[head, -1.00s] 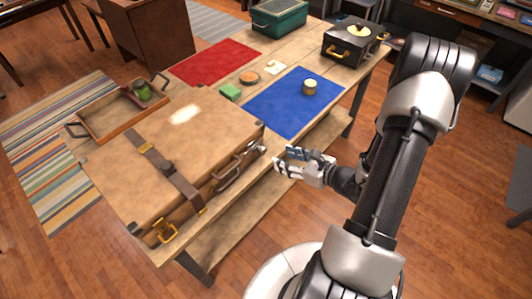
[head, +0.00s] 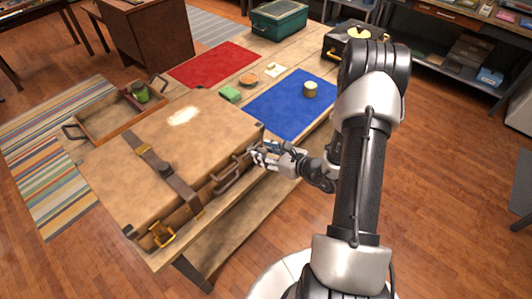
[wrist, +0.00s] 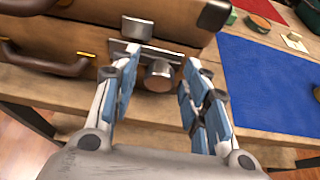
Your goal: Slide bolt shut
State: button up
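A closed brown suitcase (head: 165,150) lies on the wooden table, and its front side also fills the top of the wrist view (wrist: 90,30). A silver sliding bolt with a plate (wrist: 137,28) and a round knob (wrist: 159,75) is on the suitcase front near its right end. My gripper (wrist: 163,62) is open, with its blue-padded fingers on either side of the knob. I cannot tell whether either finger touches it. In the head view my gripper (head: 260,155) is at the suitcase's front right corner and hides the bolt.
A dark handle (wrist: 45,62) is left of the bolt. A blue mat (head: 290,105) with a small tin (head: 310,89), a red mat (head: 212,64) and a wooden tray (head: 82,128) are on the table. The floor in front is clear.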

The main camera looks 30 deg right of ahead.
grip_shut()
dwell(0.3)
jog(key=a, duration=0.2)
jog(key=s+a, duration=0.1)
jog(key=shift+s+a+b, duration=0.2)
jog(key=shift+a+b, duration=0.1)
jog(key=shift+a, duration=0.05)
jog(key=shift+d, duration=0.1)
jog(key=shift+o, duration=0.8)
grip_release()
